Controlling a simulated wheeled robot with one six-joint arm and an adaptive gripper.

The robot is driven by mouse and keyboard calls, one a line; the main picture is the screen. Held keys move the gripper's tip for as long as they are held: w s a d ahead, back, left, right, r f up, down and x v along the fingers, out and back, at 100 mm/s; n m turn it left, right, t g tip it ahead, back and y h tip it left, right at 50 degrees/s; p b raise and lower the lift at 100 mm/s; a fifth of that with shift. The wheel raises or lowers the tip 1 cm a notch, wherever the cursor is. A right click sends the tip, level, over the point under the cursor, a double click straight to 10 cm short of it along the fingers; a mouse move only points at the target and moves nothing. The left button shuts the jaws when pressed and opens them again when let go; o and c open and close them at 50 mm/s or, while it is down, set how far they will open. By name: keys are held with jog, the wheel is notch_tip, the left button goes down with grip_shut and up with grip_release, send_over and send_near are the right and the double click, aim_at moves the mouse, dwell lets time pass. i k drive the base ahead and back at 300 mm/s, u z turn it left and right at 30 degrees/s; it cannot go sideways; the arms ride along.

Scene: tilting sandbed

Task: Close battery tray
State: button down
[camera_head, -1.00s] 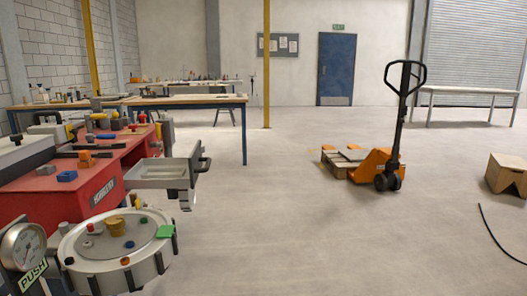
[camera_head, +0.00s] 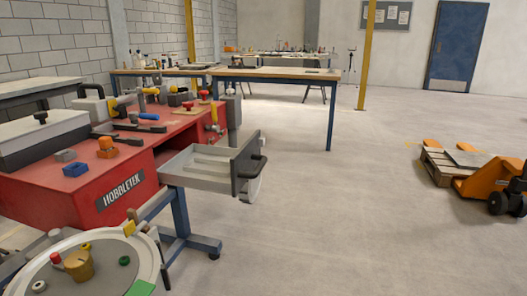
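The battery tray is most likely the grey open drawer (camera_head: 200,168) pulled out from the right side of the red machine (camera_head: 90,195) marked HOBBLETEK. My gripper is not in view.
A round table (camera_head: 40,272) with coloured knobs stands at the lower left, in front of the red machine. Workbenches (camera_head: 280,73) stand behind. An orange pallet truck (camera_head: 490,185) stands at the right. The floor (camera_head: 330,235) right of the drawer is clear.

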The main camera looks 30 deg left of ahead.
aim_at(224, 170)
jog(key=u, duration=0.6)
jog(key=i, duration=0.9)
jog(key=u, duration=0.7)
